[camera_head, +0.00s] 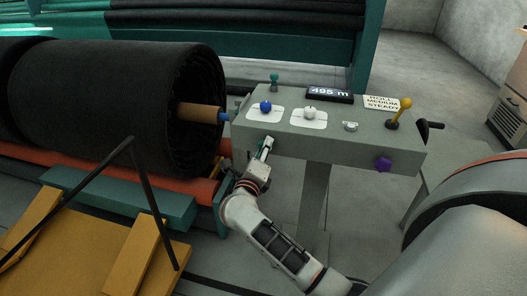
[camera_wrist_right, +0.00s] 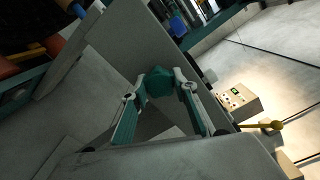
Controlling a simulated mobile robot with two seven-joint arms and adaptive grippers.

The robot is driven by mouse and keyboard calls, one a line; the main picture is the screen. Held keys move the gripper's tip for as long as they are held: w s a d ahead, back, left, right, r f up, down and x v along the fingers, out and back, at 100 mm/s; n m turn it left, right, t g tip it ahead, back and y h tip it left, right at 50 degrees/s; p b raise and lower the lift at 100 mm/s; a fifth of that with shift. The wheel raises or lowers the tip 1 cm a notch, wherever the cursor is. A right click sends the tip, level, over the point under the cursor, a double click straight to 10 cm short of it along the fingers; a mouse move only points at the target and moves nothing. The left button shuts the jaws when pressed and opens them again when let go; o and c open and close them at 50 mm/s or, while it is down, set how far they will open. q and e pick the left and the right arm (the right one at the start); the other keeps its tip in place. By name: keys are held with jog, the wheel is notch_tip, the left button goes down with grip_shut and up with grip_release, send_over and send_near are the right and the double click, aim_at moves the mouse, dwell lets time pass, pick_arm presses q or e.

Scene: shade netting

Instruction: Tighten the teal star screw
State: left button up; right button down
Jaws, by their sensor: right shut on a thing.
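The teal star screw (camera_wrist_right: 160,82) shows in the right wrist view, between the fingertips of my right gripper. In the head view, my right gripper (camera_head: 267,146) reaches up to the front face of the grey control box (camera_head: 335,142), near its left end. It is shut on the teal star screw, with a fingertip on either side. In the head view the screw is mostly hidden by the gripper. My left gripper is not in view.
The box carries a blue knob (camera_head: 266,106), a white knob (camera_head: 310,112), a yellow-topped lever (camera_head: 400,110), a display (camera_head: 329,95) and a purple star knob (camera_head: 383,164). A large black roll (camera_head: 120,105) stands left. Floor shows below the box.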

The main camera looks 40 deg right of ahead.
jog(key=c, duration=1.6)
grip_release()
jog(key=shift+s+a, duration=0.1)
jog(key=shift+a, duration=0.05)
jog(key=p+v, duration=0.1)
jog(key=v, duration=0.1)
jog(key=shift+s+a, duration=0.25)
jog(key=shift+a, duration=0.05)
